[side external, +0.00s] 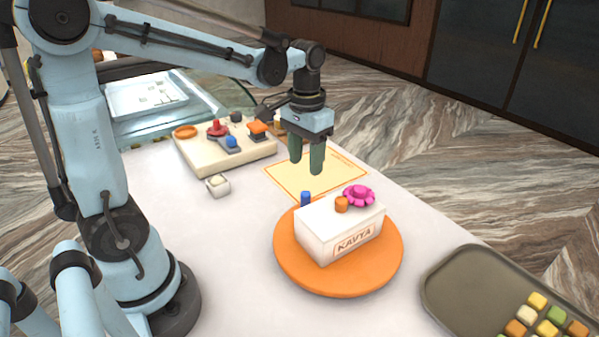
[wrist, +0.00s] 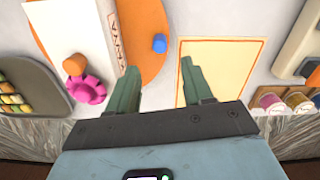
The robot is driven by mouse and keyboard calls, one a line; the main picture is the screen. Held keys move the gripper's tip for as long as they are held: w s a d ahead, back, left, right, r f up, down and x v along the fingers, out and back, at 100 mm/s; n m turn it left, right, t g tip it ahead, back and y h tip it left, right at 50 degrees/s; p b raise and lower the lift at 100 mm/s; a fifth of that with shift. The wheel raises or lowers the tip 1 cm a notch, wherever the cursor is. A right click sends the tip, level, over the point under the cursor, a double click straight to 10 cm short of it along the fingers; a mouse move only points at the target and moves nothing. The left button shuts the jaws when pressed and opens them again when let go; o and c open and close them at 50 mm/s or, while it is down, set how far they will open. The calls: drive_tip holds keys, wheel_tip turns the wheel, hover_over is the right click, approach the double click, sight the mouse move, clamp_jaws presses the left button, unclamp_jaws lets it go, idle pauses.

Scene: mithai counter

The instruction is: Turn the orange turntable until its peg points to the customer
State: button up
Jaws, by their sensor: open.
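The orange turntable (side external: 340,284) lies flat on the white counter. A blue peg (side external: 306,198) stands upright near its rim, on the side nearest my gripper. My gripper (side external: 306,165) points down, open and empty, above the counter. In the wrist view the peg (wrist: 159,43) shows ahead of the gap between my fingertips (wrist: 159,66), and the turntable (wrist: 146,35) is partly out of frame. No customer is visible.
A cream sheet with an orange border (side external: 330,172) lies behind the turntable. A board (side external: 245,163) with several coloured pieces is at the back left, and a small white block (side external: 218,186) nearby. A grey tray (side external: 450,285) of sweets is at the right.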

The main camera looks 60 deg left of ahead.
sight(306, 193)
wheel_tip(306, 193, down, 9)
drive_tip(key=shift+f, duration=0.1)
idle(0.4)
clamp_jaws()
idle(0.4)
